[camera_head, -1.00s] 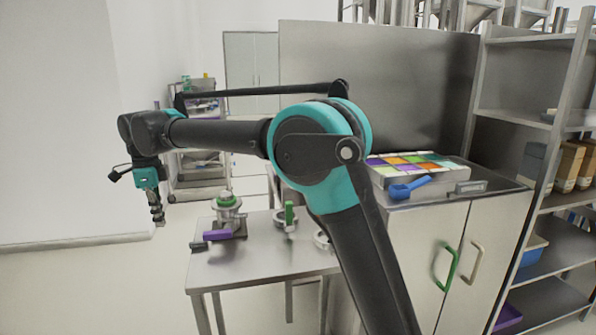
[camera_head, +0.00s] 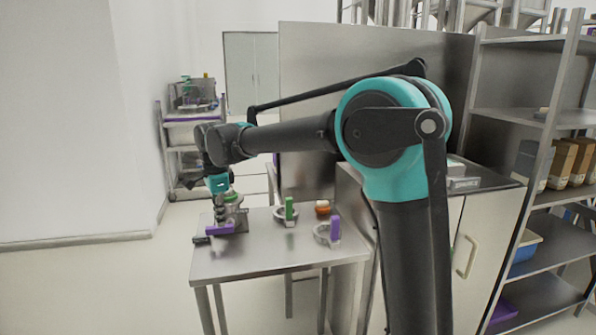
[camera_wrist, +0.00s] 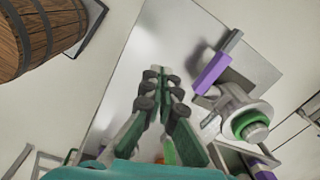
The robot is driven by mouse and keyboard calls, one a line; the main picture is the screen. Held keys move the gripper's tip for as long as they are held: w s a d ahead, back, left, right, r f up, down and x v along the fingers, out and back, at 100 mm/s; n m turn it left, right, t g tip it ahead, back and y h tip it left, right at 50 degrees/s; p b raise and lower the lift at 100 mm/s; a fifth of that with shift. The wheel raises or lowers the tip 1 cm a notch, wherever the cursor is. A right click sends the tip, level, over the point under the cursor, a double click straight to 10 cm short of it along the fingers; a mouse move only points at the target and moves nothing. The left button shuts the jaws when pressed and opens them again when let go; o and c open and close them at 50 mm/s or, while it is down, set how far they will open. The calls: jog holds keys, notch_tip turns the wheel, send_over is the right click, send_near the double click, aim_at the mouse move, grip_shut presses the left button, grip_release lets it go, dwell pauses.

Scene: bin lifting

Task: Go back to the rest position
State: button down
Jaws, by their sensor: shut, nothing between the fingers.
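My gripper (camera_head: 220,214) is shut and empty. In the head view it hangs at the left end of the steel table (camera_head: 275,262), in front of the device with a green ring (camera_head: 233,199) and a purple handle (camera_head: 220,230). In the wrist view my gripper (camera_wrist: 160,76) points over the bare table top (camera_wrist: 190,40), with the purple-handled device (camera_wrist: 238,108) to its right and apart from it. My arm reaches leftward across the head view.
Clamps with a green handle (camera_head: 289,208) and a purple handle (camera_head: 335,229) stand on the table. A steel cabinet (camera_head: 486,235) and a shelf rack (camera_head: 545,194) are at right. A wheeled cart (camera_head: 180,160) stands behind. A wooden barrel (camera_wrist: 40,35) shows in the wrist view. Floor at left is clear.

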jog(key=d+f+n+t, duration=0.1)
jog(key=d+f+n, duration=0.3)
jog(key=d, duration=1.3)
jog(key=s+d+f+n+t, duration=0.1)
jog(key=s+d+f+n, duration=0.1)
jog(key=s+d+f, duration=0.3)
jog(key=s+d+f+n, duration=0.3)
jog(key=s+d+f, duration=0.2)
jog(key=d, duration=0.6)
jog(key=s+d+f+n+t, duration=0.1)
jog(key=s+d+f+n, duration=0.1)
jog(key=s+d+f, duration=0.4)
jog(key=s+d, duration=0.1)
jog(key=d, duration=0.1)
jog(key=shift+d+n+t, duration=0.3)
jog(key=shift+d+n, duration=0.1)
